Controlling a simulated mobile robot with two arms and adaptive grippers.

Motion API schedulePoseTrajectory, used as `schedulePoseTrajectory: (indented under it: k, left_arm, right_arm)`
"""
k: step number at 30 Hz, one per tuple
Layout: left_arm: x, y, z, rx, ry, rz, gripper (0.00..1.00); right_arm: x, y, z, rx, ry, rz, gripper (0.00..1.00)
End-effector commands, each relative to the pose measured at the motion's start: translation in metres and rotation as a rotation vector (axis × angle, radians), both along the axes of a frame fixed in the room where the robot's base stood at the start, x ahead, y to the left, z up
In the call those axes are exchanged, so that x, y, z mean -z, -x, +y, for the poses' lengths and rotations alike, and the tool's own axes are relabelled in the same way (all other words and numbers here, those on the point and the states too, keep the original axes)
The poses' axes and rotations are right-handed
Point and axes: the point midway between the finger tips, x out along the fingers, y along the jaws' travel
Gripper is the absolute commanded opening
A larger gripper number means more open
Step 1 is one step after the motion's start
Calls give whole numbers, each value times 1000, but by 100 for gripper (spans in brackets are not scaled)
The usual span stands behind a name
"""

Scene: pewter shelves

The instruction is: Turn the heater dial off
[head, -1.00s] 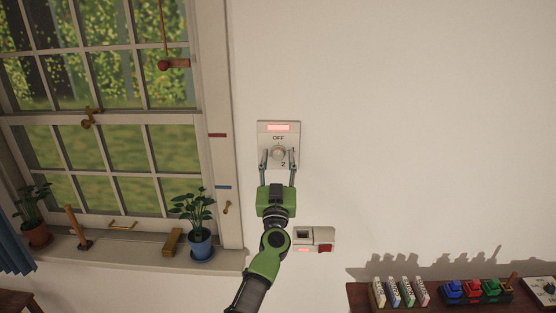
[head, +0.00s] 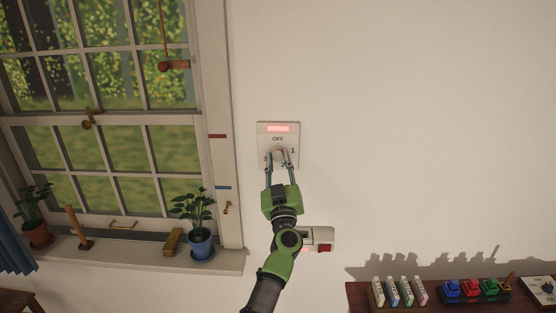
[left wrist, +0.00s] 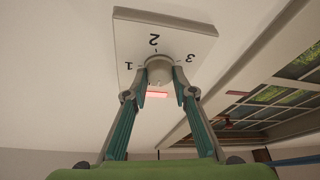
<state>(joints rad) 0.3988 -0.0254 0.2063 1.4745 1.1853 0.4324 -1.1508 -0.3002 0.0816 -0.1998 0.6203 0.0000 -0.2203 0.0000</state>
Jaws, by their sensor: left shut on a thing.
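The heater dial is a round pale knob (head: 278,153) on a white wall plate (head: 292,130) marked OFF, 1, 2 and 3. A lit pinkish-red lamp (head: 278,128) is at the plate's top. My left gripper (head: 279,156) reaches up from below, its two fingers shut on the dial from either side. In the left wrist view the dial (left wrist: 159,66) sits between the fingertips (left wrist: 161,76), with 1, 2 and 3 visible around it. Which mark the dial points to is not clear. My right gripper is not in view.
Below the plate, a second wall box has a red switch (head: 325,247), partly behind my left arm. A window with a sill and potted plants (head: 200,240) is at left. A wooden table (head: 360,296) with coloured items is at lower right. The wall to the right is bare.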

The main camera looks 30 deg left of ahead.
Motion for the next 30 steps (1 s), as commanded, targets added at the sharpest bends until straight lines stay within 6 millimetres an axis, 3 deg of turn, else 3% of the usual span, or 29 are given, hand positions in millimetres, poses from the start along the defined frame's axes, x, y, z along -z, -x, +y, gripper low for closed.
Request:
schedulePoseTrajectory:
  k: [7,8,9,20,30]
  left_arm:
    - [1,0,0,2,4,-1,3]
    - [1,0,0,2,4,-1,32]
    - [1,0,0,2,3,0,41]
    - [2,1,-1,1,2,1,41]
    - [21,37,-30,2,4,2,41]
  right_arm:
    - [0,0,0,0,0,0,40]
    - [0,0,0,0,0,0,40]
    - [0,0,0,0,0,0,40]
    - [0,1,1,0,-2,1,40]
    - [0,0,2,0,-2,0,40]
